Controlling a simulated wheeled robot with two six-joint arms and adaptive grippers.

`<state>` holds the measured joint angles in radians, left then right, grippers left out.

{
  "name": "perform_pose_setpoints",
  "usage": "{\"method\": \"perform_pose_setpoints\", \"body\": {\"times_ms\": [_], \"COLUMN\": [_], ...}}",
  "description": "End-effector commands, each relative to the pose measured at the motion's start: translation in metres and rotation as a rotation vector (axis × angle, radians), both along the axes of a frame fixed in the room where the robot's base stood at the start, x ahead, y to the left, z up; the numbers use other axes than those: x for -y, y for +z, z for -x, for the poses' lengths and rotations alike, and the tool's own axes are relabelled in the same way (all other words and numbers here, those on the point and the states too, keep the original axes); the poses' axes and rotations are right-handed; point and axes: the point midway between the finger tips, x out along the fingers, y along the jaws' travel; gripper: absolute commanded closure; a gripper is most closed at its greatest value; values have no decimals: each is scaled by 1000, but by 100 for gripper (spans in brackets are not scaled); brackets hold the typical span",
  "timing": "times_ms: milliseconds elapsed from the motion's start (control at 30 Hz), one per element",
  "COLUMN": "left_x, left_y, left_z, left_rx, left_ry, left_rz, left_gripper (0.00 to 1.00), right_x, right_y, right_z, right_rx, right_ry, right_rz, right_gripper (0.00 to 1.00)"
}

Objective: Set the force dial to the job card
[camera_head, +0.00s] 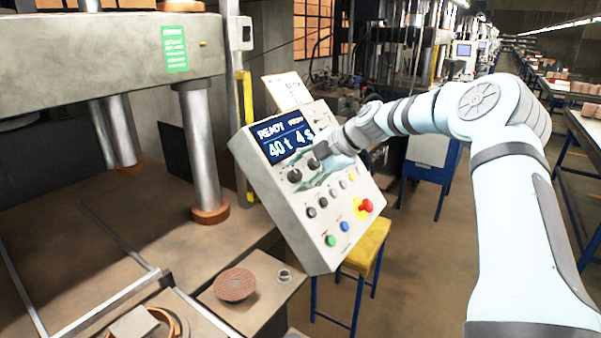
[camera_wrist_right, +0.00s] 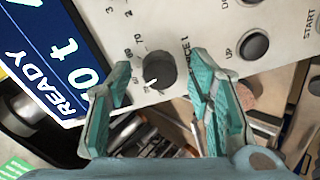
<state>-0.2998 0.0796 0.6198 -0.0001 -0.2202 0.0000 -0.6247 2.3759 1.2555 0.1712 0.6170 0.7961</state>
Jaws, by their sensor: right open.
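The control panel (camera_head: 300,230) is tilted, with a lit display (camera_head: 284,137) reading READY, 40 t and 4 s. The black force dial (camera_wrist_right: 159,70) has a FORCE label beside it and a white pointer mark; it appears as the left of two dark knobs in the head view (camera_head: 295,175). The job card (camera_head: 287,90) stands behind the panel's top edge; its writing is too small to read. My right gripper (camera_head: 322,152) is at the panel face, open. In the right wrist view its teal fingers lie either side of the force dial, with gaps visible. My left gripper is out of view.
Small buttons and a red emergency stop (camera_head: 366,205) sit low on the panel. A press with steel columns (camera_head: 199,150) stands at left. A yellow stool (camera_head: 368,247) stands behind the panel.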

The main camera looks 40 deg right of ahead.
Motion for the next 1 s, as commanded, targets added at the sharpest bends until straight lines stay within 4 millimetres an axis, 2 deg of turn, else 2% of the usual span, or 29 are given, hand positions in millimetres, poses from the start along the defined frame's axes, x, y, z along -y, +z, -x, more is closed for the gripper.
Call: {"method": "perform_pose_setpoints", "body": {"times_ms": [67, 333, 667, 1000], "left_x": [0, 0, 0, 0], "left_y": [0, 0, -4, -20], "left_z": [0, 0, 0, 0], "left_rx": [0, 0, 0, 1], "left_ry": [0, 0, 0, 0], "left_rz": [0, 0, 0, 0], "left_gripper": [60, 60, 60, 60], "right_x": [0, 0, -1, -1], "right_y": [0, 0, -1, -2], "right_z": [0, 0, 0, 0], "right_rx": [0, -1, 8, 54], "right_ry": [0, 1, 31, 160], "right_rz": [0, -1, 32, 178], "right_gripper": [56, 99, 100, 100]}}
